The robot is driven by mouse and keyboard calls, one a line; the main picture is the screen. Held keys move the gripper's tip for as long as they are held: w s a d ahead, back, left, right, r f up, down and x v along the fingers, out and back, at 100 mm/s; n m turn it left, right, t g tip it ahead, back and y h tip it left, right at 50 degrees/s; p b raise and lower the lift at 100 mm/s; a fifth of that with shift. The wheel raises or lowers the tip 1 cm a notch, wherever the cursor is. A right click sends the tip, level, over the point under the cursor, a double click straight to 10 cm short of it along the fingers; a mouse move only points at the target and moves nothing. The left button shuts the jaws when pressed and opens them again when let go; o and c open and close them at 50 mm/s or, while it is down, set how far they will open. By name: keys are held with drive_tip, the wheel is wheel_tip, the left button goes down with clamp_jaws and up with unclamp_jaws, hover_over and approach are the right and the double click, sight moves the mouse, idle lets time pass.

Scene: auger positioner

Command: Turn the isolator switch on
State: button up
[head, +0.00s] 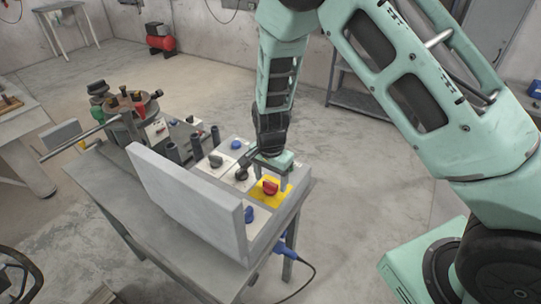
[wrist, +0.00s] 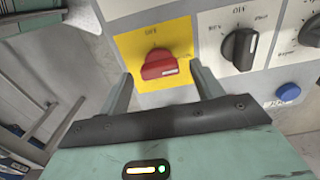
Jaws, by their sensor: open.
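The isolator switch is a red rotary knob (head: 270,187) on a yellow plate (head: 262,198), on the sloped panel of the bench-top control box. In the wrist view the red knob (wrist: 158,65) lies roughly crosswise on its yellow plate (wrist: 178,33), with a pale mark towards its right end. Lettering above it is too blurred to read surely. My gripper (head: 272,178) is over the yellow plate, pointing down at the panel. In the wrist view my gripper (wrist: 163,80) is open, one finger on each side of the knob. I cannot tell whether the fingers touch the plate.
Black selector knobs (wrist: 241,48) and a blue button (wrist: 288,92) sit beside the yellow plate. A raised grey lid (head: 190,200) stands along the box's near-left side. A positioner with a round table (head: 130,115) stands at the bench's far end.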

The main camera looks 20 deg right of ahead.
sight(271, 183)
wheel_tip(271, 183, up, 16)
drive_tip(key=b, duration=0.2)
drive_tip(key=shift+r, duration=0.25)
drive_tip(key=s+a+r+n, duration=0.1)
drive_tip(key=s+a+n, duration=0.2)
drive_tip(key=s+n, duration=0.6)
drive_tip(key=s+a+r+n, duration=0.2)
drive_tip(key=s+n, duration=0.7)
drive_tip(key=s, duration=0.9)
drive_tip(key=shift+a+r+n+y, duration=0.15)
drive_tip(key=shift+a+n+y, duration=0.2)
drive_tip(key=shift+a, duration=0.3)
